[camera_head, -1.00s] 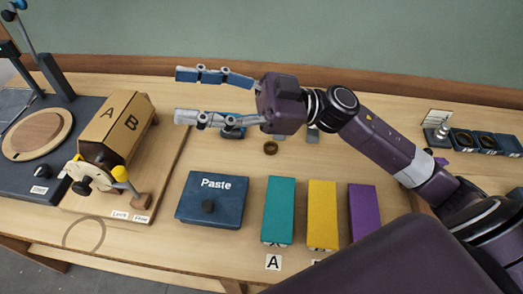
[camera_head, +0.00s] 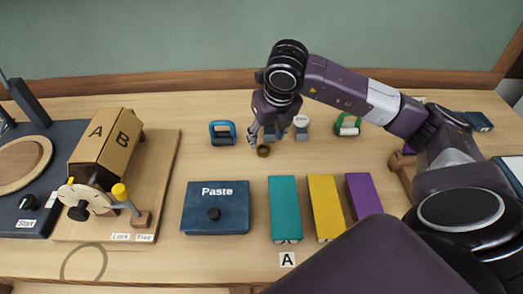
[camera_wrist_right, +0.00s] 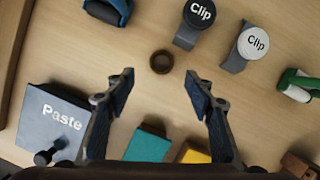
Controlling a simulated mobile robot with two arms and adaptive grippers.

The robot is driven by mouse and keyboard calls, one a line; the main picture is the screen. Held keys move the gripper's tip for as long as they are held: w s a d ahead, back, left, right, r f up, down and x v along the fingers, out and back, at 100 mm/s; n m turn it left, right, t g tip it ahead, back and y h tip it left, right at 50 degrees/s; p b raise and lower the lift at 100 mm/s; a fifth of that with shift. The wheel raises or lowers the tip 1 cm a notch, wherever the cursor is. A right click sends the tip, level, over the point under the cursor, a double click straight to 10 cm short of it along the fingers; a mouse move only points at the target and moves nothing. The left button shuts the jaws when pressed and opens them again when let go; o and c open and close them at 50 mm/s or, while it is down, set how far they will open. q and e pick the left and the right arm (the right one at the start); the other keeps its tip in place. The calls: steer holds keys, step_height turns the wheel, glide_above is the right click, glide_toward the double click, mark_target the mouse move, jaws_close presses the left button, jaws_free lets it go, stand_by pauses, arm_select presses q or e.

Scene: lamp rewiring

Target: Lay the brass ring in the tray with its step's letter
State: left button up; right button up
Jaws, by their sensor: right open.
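The small brass ring (camera_head: 263,151) lies on the bench behind the coloured blocks. It also shows in the right wrist view (camera_wrist_right: 162,62), between and just beyond the fingertips. My right gripper (camera_head: 267,136) points down close above and behind the ring. In the wrist view its two fingers (camera_wrist_right: 160,74) are spread apart with nothing between them. A card lettered A (camera_head: 288,260) lies in front of the teal block (camera_head: 285,209). Other letter cards are hidden by my own body, and I cannot make out an open tray here. My left gripper is out of view.
The blue Paste box (camera_head: 215,207) stands left of the teal, yellow (camera_head: 326,207) and purple (camera_head: 361,194) blocks. Two Clip pieces (camera_wrist_right: 198,12) (camera_wrist_right: 253,43), a blue-handled item (camera_head: 222,133) and a green-handled one (camera_head: 347,125) stand near.

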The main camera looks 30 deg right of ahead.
mark_target(263, 151)
steer(key=p+x, duration=0.2)
steer(key=x, duration=0.3)
steer(key=shift+w+d+f, duration=0.15)
steer(key=shift+f, duration=0.1)
steer(key=shift+w+f, duration=0.15)
steer(key=shift+f, duration=0.35)
steer(key=c, duration=1.1)
steer(key=shift+r, duration=0.2)
